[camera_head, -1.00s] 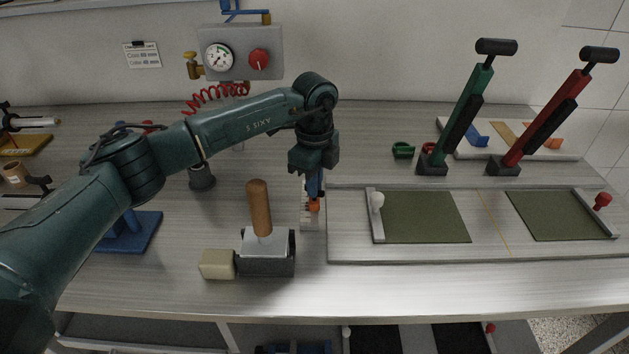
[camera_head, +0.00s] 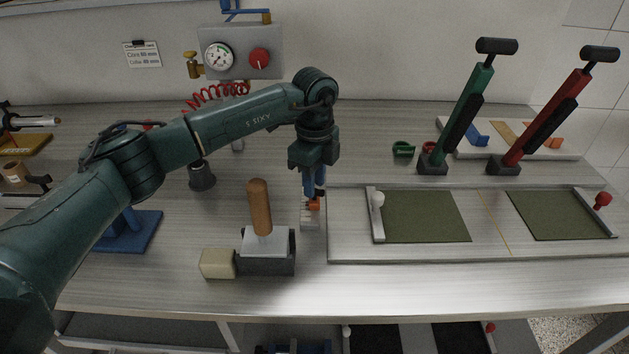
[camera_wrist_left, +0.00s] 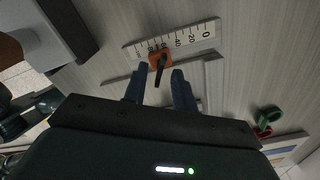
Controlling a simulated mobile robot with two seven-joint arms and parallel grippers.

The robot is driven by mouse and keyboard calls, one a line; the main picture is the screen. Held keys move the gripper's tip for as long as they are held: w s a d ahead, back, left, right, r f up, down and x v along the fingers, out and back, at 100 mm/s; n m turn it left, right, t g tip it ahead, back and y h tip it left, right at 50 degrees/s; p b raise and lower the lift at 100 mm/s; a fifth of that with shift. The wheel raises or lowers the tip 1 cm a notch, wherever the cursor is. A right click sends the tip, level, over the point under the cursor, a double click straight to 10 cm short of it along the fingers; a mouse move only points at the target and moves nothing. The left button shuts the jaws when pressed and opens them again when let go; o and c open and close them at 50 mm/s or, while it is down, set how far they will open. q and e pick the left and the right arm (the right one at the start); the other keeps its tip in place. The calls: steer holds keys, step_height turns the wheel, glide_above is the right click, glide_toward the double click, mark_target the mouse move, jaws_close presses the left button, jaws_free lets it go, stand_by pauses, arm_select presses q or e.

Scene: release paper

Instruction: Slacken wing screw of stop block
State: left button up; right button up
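The orange stop block (camera_head: 313,204) sits on a white scale strip (camera_head: 308,222) beside the left end of the board. The left wrist view shows the block (camera_wrist_left: 153,58) on the numbered scale (camera_wrist_left: 190,38), with a dark wing screw (camera_wrist_left: 161,70) on top. My left gripper (camera_head: 314,190) points down directly over the block. In the left wrist view its two blue fingers (camera_wrist_left: 158,82) are apart, with the wing screw just ahead of the gap between them. No contact with the screw can be made out. My right gripper is not in view.
A wooden-handled tool (camera_head: 260,208) stands on a dark block (camera_head: 266,264) close left of the gripper, beside a beige block (camera_head: 217,264). The board (camera_head: 350,244) with green pads lies to the right. Green (camera_head: 467,105) and red (camera_head: 545,115) levers stand behind it.

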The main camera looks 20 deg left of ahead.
arm_select(q)
step_height(320, 180, up, 13)
steer(key=b, duration=0.1)
steer(key=shift+f, duration=0.2)
